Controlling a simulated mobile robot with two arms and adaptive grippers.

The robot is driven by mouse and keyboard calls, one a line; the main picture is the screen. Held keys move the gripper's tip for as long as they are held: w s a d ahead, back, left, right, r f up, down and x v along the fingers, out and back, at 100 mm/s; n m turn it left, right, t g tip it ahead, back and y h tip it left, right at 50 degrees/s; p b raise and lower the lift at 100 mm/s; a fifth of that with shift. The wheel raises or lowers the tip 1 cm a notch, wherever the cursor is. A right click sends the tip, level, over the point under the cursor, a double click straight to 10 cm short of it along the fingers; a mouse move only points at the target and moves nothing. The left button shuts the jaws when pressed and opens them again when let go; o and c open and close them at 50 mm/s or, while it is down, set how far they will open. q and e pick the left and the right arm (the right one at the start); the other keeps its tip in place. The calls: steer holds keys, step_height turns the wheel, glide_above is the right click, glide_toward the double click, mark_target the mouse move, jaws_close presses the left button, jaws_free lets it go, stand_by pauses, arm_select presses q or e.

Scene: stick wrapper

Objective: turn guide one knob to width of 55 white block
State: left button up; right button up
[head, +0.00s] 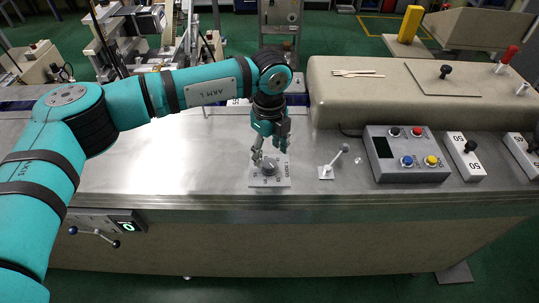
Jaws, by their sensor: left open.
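The guide one knob appears to be the grey round knob (268,166) on a small white plate (283,182) on the metal table. The plate's markings are too small to read. My left gripper (264,158) points down right at the knob, with its fingers open around or just above it. I cannot tell whether the fingers touch the knob. My right gripper is not in view.
A small lever on a white base (327,172) stands just right of the knob plate. A grey control box (407,154) with coloured buttons is further right. A beige housing (340,100) rises behind. The metal table (150,170) is clear left of the knob.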

mark_target(269, 163)
arm_select(q)
steer(key=shift+f+p, duration=0.35)
steer(key=shift+f, duration=1.65)
